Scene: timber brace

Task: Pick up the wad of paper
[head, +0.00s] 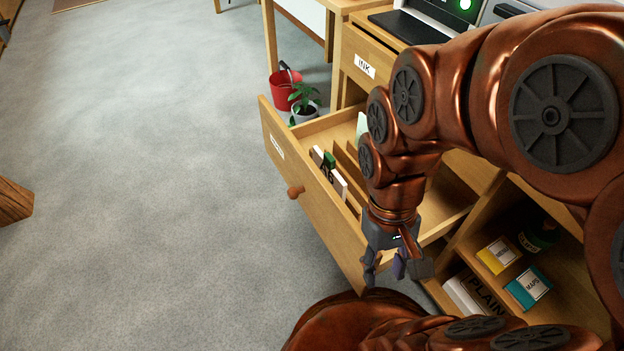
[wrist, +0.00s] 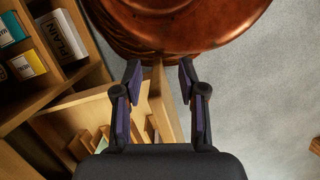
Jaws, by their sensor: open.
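No wad of paper can be made out for certain in either view. A pale greenish piece (head: 361,124) shows at the far part of the open drawer (head: 322,222), partly hidden by my arm; I cannot tell what it is. My gripper (head: 394,272) is open and empty, pointing down over the near end of the drawer. In the wrist view my gripper (wrist: 159,76) has its two purple-padded fingers apart, with the drawer's wooden edge (wrist: 158,92) below and between them.
The drawer has dividers and upright cards (head: 329,168). A shelf to the right holds a yellow box (head: 499,254), a teal MAPS box (head: 530,287) and a white PLAIN box (head: 470,294).

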